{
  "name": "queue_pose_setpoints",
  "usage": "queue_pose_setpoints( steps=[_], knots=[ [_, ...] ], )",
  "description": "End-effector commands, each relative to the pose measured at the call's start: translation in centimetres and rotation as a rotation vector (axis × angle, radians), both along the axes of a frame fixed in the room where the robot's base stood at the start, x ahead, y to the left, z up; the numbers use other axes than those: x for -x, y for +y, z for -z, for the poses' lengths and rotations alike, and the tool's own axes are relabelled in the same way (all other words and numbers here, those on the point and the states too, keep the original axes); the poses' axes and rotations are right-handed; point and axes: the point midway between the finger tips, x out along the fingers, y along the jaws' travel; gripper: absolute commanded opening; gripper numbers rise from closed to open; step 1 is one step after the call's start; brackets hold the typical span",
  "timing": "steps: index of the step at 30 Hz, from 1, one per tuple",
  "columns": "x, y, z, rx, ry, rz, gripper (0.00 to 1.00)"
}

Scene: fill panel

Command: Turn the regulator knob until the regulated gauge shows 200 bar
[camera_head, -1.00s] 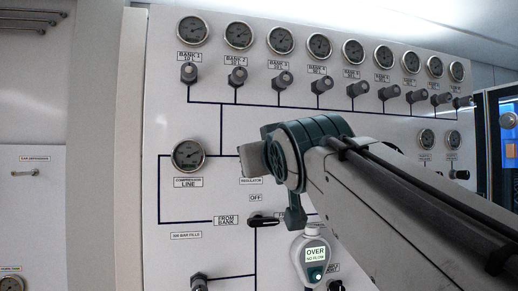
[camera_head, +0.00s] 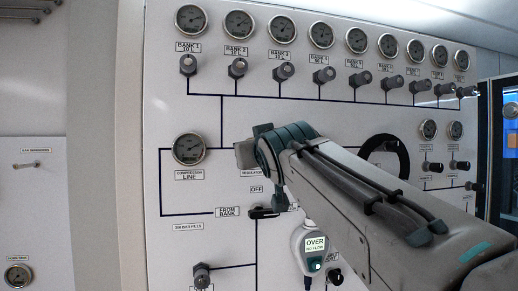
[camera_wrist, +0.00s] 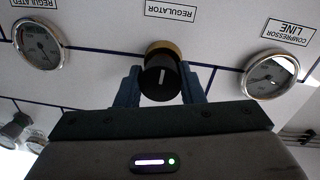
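The regulator knob (camera_wrist: 160,77) is black with a brass collar, seen in the wrist view under an upside-down REGULATOR label. A white mark shows on its face. My gripper (camera_wrist: 161,85) has one teal finger on each side of the knob, close against its sides. Whether the fingers press on it cannot be told. The regulated gauge (camera_wrist: 38,43) is at the left of the wrist view; its reading is too small to make out. In the head view, my gripper's fingers and the knob are hidden behind my arm.
The compressor line gauge (camera_head: 189,149) is left of my arm and also shows in the wrist view (camera_wrist: 270,74). A black selector handle (camera_head: 262,212) sits just below my wrist. A lit OVER / NO FLOW display (camera_head: 314,245) is lower. Bank knobs and gauges line the top.

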Motion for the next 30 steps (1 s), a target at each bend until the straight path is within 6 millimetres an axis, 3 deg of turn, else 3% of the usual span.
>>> queue_pose_setpoints(
  steps=[11, 30],
  knots=[
    [-0.01, 0.04, 0.22, -0.056, 0.017, -0.001, 0.12],
    [-0.04, -0.03, 0.13, -0.439, 0.128, 0.0, 0.12]
  ],
)
